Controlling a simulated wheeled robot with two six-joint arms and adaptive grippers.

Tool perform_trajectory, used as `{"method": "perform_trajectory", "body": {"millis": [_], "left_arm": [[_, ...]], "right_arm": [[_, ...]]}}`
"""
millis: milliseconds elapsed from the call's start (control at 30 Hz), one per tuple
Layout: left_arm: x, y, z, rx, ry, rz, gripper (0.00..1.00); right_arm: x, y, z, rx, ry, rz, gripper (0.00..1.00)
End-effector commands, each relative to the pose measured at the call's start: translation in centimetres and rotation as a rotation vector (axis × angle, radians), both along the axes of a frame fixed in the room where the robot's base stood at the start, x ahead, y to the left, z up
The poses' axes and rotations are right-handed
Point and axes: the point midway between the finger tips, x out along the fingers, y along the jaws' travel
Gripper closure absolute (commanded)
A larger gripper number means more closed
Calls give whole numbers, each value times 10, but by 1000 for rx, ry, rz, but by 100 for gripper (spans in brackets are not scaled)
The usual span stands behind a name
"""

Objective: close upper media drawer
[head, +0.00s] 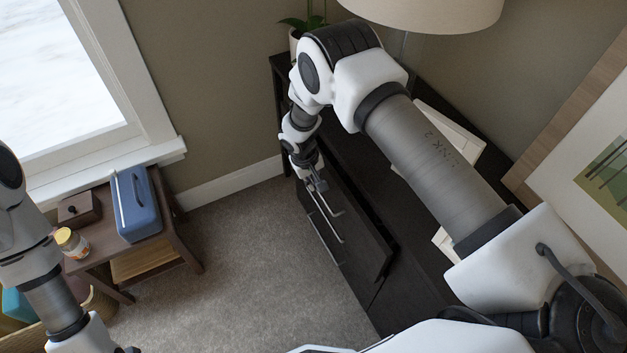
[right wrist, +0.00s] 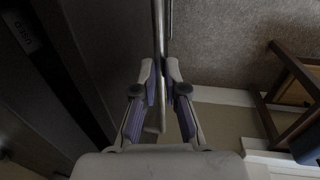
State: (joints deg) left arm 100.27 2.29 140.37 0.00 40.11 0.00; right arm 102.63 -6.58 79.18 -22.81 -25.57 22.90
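The upper media drawer (head: 362,232) stands partly pulled out of the dark media cabinet (head: 440,290), with a dark gap behind its front. Its metal bar handle (head: 327,217) runs along the front; the bar also shows in the right wrist view (right wrist: 158,35). My right gripper (head: 317,184) is at the far end of this handle. In the right wrist view the finger pads (right wrist: 161,82) are close together on both sides of the bar and appear shut on it. My left arm shows at the left edge of the head view, but its gripper is out of view.
A lamp (head: 425,12) and a potted plant (head: 300,30) stand on the cabinet, partly behind my right arm. A small wooden table (head: 105,255) with a blue box (head: 137,203) and a jar (head: 72,243) stands left. The carpet (head: 245,270) before the drawer is clear.

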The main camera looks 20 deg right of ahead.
Motion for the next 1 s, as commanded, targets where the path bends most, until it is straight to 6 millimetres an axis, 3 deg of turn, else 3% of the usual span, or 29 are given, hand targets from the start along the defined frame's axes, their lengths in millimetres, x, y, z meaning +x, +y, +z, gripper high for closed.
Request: {"method": "perform_trajectory", "body": {"millis": [267,533,800,833,867,900,1000], "left_arm": [[0,0,-2,0,0,0,65],[0,0,-12,0,0,0,65],[0,0,-10,0,0,0,65],[0,0,-10,0,0,0,65],[0,0,-10,0,0,0,65],[0,0,-10,0,0,0,65],[0,0,-10,0,0,0,65]], "right_arm": [[0,-4,-1,1,-1,-1,100],[3,-42,-2,1,0,-2,100],[3,-44,0,0,0,0,100],[3,-44,0,0,0,0,79],[3,-44,0,0,0,0,68],[3,-44,0,0,0,0,64],[3,-44,0,0,0,0,64]]}}
